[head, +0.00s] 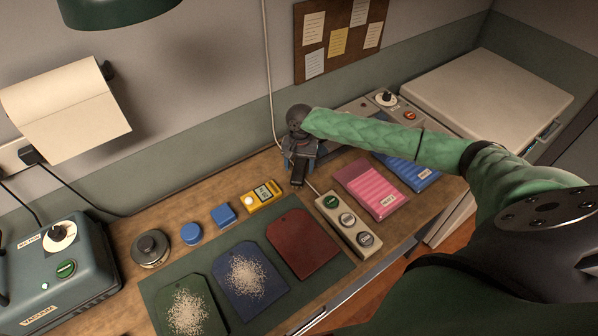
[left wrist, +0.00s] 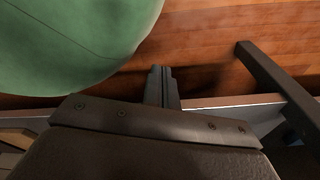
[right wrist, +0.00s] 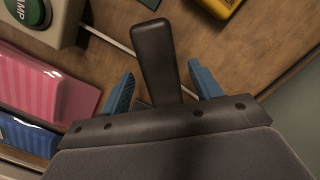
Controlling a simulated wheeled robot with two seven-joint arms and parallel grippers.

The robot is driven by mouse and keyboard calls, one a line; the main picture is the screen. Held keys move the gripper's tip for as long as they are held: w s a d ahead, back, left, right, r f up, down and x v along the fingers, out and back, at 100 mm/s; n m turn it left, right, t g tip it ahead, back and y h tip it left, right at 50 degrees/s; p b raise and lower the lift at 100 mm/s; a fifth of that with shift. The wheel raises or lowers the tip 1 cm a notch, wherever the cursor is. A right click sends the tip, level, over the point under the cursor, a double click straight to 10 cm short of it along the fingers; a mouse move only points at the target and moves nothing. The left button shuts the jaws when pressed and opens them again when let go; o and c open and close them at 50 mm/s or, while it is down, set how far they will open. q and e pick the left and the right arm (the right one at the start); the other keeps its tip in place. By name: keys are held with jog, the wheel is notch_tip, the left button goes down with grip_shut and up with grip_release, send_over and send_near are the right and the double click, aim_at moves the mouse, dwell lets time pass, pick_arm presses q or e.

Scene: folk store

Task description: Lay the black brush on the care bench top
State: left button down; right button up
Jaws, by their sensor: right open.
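The dark handle of what looks like the black brush (head: 299,171) is on the wooden bench top (head: 195,203), behind the button box. Its other end is hidden under my gripper. My right gripper (head: 300,157) is open and low over the bench at this handle. In the right wrist view the handle (right wrist: 155,62) runs between my two blue fingers (right wrist: 162,82), with a gap on each side. My left gripper is out of the head view; in the left wrist view its fingers (left wrist: 162,80) are together and hold nothing, near the bench edge.
A button box (head: 348,222), pink pack (head: 371,189) and blue pack (head: 408,170) lie right of the handle. A yellow meter (head: 262,195) and blue blocks (head: 223,215) lie left. Little bare wood shows between items.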

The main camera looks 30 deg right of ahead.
aim_at(300, 166)
pick_arm(q)
jog(key=w+d+r+b, duration=0.1)
jog(key=w+b, duration=0.1)
jog(key=w, duration=0.6)
jog(key=shift+d+r+t+b, duration=0.2)
jog(key=shift+r+t+b, duration=0.05)
jog(key=shift+t+b, duration=0.1)
pick_arm(e)
notch_tip(300, 166, up, 10)
jog(key=w, duration=0.1)
jog(key=shift+d+f, duration=0.2)
jog(key=shift+d, duration=0.15)
